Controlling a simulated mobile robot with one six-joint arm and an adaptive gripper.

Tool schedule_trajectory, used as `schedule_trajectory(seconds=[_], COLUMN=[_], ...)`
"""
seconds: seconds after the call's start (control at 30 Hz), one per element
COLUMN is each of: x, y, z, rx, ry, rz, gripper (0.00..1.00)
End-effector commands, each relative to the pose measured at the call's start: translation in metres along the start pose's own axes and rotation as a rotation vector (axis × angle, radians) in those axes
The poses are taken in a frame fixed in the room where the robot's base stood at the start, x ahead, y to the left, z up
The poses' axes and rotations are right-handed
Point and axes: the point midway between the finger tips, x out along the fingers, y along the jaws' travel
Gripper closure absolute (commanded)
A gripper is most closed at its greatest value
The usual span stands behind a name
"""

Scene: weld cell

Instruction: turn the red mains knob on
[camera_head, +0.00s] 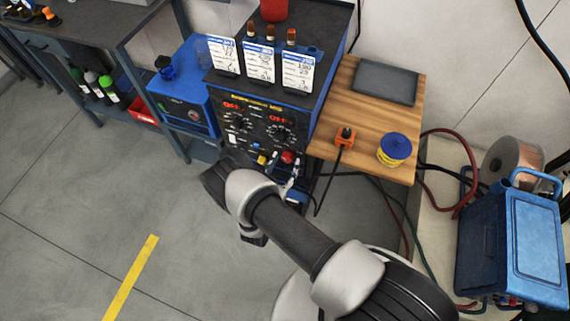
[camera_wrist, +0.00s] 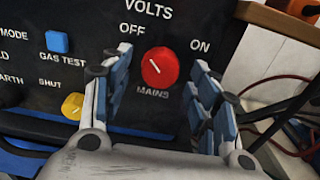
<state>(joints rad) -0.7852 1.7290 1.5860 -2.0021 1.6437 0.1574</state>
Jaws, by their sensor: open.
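The red mains knob (camera_wrist: 160,67) is on the black front panel of the welder, above the MAINS label. Its white mark points up and left, toward OFF; ON is printed at the upper right. In the head view the knob (camera_head: 288,157) shows low on the welder front (camera_head: 255,122). My gripper (camera_wrist: 161,78) is open, with one blue-padded finger to the left of the knob and one to the right. The fingers look apart from the knob; how far they reach toward the panel is unclear. In the head view my gripper (camera_head: 287,170) is partly hidden by my wrist.
A yellow knob (camera_wrist: 73,105) labelled SHUT and a blue GAS TEST button (camera_wrist: 57,42) are left of my gripper. A wooden side table (camera_head: 355,112) stands right of the welder, with an orange item (camera_head: 345,137) and cables nearby. The floor at left is clear.

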Motion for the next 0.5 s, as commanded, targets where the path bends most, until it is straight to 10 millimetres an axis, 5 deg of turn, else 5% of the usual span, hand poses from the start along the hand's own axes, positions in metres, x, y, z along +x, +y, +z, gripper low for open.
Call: schedule_trajectory(seconds=[0.33,0.5], x=[0.0049,0.0048], y=[0.0003,0.0003], z=[0.0005,0.0005], rx=[0.000,0.000], ry=[0.000,0.000], rz=[0.001,0.000], gripper=[0.45,0.56])
